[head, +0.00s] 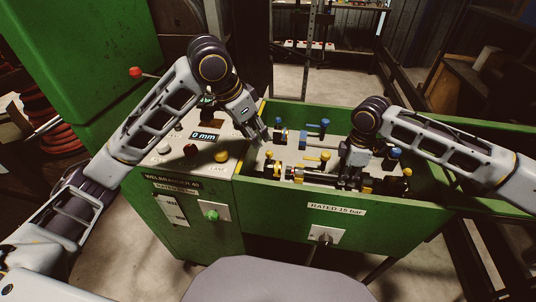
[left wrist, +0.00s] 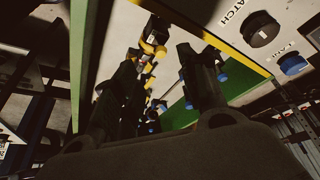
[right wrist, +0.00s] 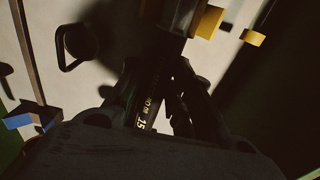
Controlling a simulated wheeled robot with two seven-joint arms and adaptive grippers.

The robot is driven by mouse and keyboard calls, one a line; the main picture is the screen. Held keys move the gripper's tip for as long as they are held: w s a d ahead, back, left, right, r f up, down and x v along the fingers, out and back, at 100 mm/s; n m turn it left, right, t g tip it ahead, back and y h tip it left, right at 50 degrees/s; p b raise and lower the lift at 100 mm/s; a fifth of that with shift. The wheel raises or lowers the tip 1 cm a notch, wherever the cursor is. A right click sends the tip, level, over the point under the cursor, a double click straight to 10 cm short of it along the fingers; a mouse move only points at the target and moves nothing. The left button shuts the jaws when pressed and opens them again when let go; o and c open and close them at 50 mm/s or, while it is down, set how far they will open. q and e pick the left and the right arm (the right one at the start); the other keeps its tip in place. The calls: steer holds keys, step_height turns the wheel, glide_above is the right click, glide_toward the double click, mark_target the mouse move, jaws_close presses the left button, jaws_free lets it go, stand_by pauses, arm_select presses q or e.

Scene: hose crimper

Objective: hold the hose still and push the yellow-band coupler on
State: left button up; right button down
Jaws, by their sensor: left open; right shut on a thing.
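My right gripper (head: 350,168) is shut on the black hose (right wrist: 146,112), which lies along the tray near its front wall. White print shows on the hose between the fingers in the right wrist view. My left gripper (head: 262,138) is open and empty above the tray's left end. A dark fitting with yellow (head: 296,173), perhaps the yellow-band coupler, sits on the hose line left of my right gripper. A yellow and black part shows beyond the open left fingers in the left wrist view (left wrist: 152,48). I cannot tell whether coupler and hose touch.
The green tray (head: 375,205) has raised walls. Blue-handled parts (head: 316,126) stand at its back, and a yellow-handled part (head: 318,157) stands mid-tray. A control panel with a display (head: 203,135) and a yellow button (head: 222,156) is at the left.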

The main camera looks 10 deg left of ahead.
mark_target(267, 153)
arm_select(q)
steer(key=shift+x, duration=5.9)
steer(key=shift+c, duration=0.3)
jaws_close()
